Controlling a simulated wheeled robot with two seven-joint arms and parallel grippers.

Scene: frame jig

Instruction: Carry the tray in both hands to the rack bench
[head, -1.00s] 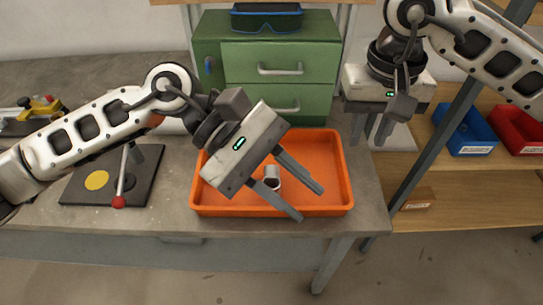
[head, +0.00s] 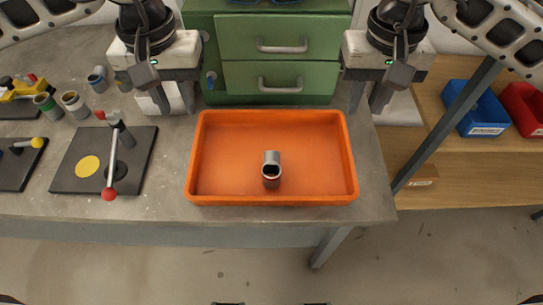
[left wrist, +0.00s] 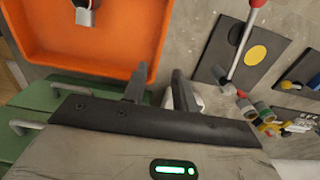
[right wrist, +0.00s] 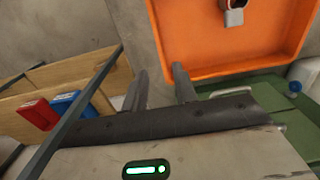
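The orange tray (head: 272,198) lies flat on the grey workbench, with a small grey metal cylinder (head: 271,170) standing or lying inside it near the middle. My left gripper (head: 174,100) is open and empty just left of the tray's back left corner. My right gripper (head: 366,100) is open and empty just right of the tray's back right corner. In the right wrist view the tray (right wrist: 230,68) is beside its fingers. Contact with the rim cannot be told.
A green drawer cabinet (head: 277,78) stands directly behind the tray. A wooden shelf unit (head: 465,170) with blue (head: 478,108) and red (head: 522,110) bins is to the right, behind a grey post (head: 440,120). A black plate (head: 75,165) with a red-knobbed lever lies left of the tray.

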